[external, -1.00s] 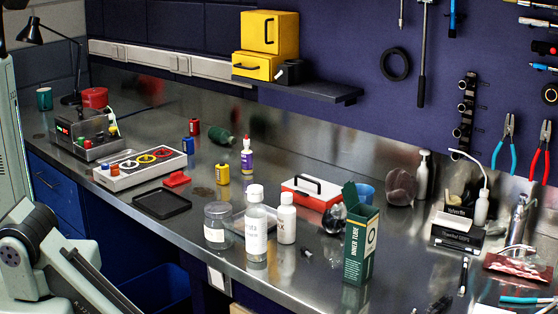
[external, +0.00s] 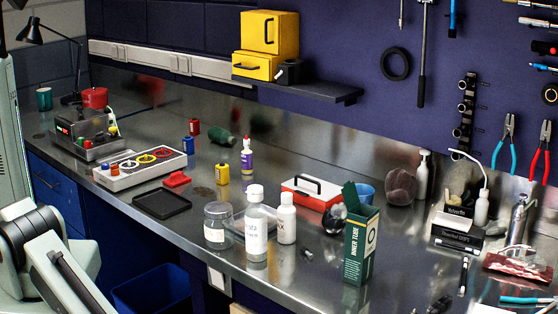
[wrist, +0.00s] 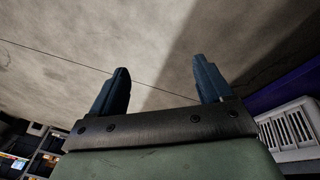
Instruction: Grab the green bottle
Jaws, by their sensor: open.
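A dark green bottle (external: 226,139) lies on its side on the steel bench in the external view, toward the back near the metal backsplash. My gripper does not show in the external view; only pale links of my arm show at the lower left, well apart from the bottle. In the wrist view my gripper (wrist: 160,88) has its two dark blue fingers spread apart with nothing between them. The wrist view faces a bare beige surface, and the bottle is not in it.
In front of the green bottle stand a yellow canister (external: 222,174) and a purple-labelled bottle (external: 247,157). A red canister (external: 194,127) is to its left. Clear bottles, a jar (external: 217,225) and a green inner-tube box (external: 358,240) stand along the front edge. A shelf (external: 310,88) juts out above.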

